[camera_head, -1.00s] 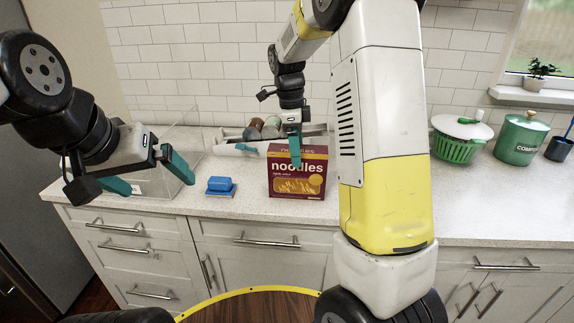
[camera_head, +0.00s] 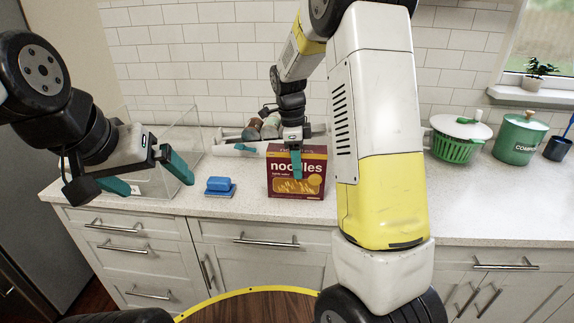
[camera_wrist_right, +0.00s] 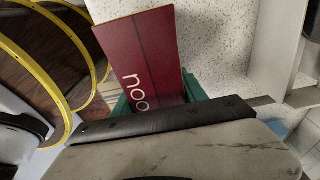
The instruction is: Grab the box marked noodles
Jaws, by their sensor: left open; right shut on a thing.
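The dark red noodles box (camera_head: 310,186) stands upright on the white speckled counter near its front edge. My right gripper (camera_head: 295,160) comes down from above, with one teal finger in front of the box's face and the other hidden behind it. In the right wrist view the box (camera_wrist_right: 140,52) sits between the teal fingers (camera_wrist_right: 158,98), and the gripper is shut on it. My left gripper (camera_head: 152,178) is open and empty, held at the left over the counter's front edge, well apart from the box.
A blue sponge-like block (camera_head: 219,185) lies left of the box. A clear bin (camera_head: 182,125) stands behind my left gripper. A white tray (camera_head: 230,150) with jars is behind the box. A green colander (camera_head: 455,148) and green canister (camera_head: 518,138) stand at the right.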

